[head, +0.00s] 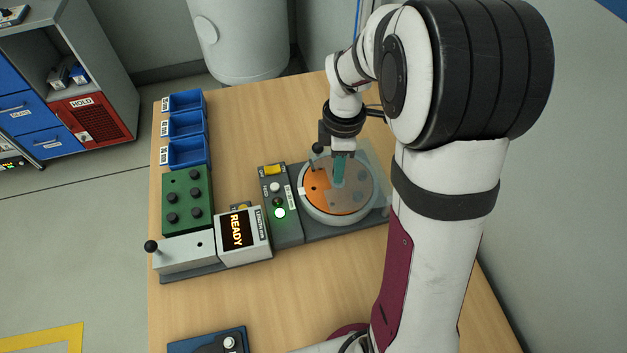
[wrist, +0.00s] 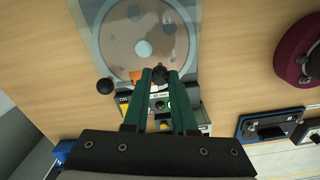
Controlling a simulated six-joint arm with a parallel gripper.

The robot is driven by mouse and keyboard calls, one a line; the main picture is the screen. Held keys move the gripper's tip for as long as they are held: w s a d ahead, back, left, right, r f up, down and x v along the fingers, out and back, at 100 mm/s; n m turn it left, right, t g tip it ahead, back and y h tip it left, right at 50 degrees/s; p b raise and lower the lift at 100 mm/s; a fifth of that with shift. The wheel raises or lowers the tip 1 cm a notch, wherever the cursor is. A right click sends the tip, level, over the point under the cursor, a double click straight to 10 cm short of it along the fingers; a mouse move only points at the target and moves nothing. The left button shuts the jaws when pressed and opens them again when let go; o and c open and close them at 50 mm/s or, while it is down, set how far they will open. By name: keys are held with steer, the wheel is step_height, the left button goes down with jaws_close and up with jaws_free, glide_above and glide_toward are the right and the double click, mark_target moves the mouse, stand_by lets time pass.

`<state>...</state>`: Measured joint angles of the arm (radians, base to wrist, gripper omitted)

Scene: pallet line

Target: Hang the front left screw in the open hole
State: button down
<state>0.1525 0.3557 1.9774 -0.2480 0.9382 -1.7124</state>
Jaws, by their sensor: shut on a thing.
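My gripper (head: 338,184) is over the round turntable (head: 372,206) at the right of the line. In the wrist view its two green fingers (wrist: 160,74) are shut on a small dark screw (wrist: 160,71), which shows at their tips. In the head view the fingers hide it. The turntable has an orange sector (head: 316,190) and a grey-brown sector with dark holes; the disc also shows in the wrist view (wrist: 118,38). I cannot tell whether the screw touches the disc or is in a hole.
A black ball knob (head: 318,147) rises beside the gripper. A control box (head: 285,228) with a lit green button, a READY display (head: 237,229), a green block (head: 183,236) with several black knobs and blue bins (head: 188,153) stand left.

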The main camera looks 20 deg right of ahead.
steer(key=w+a+f, duration=0.1)
steer(key=a+f, duration=0.1)
steer(key=w+a+f, duration=0.1)
steer(key=a, duration=0.1)
steer(key=shift+w+a+f, duration=0.1)
steer(key=shift+w, duration=0.2)
step_height(320, 180, down, 3)
steer(key=shift+f, duration=0.4)
steer(key=shift+f, duration=0.2)
steer(key=shift+f, duration=0.1)
steer(key=c, duration=1)
jaws_free()
steer(key=shift+f, duration=0.1)
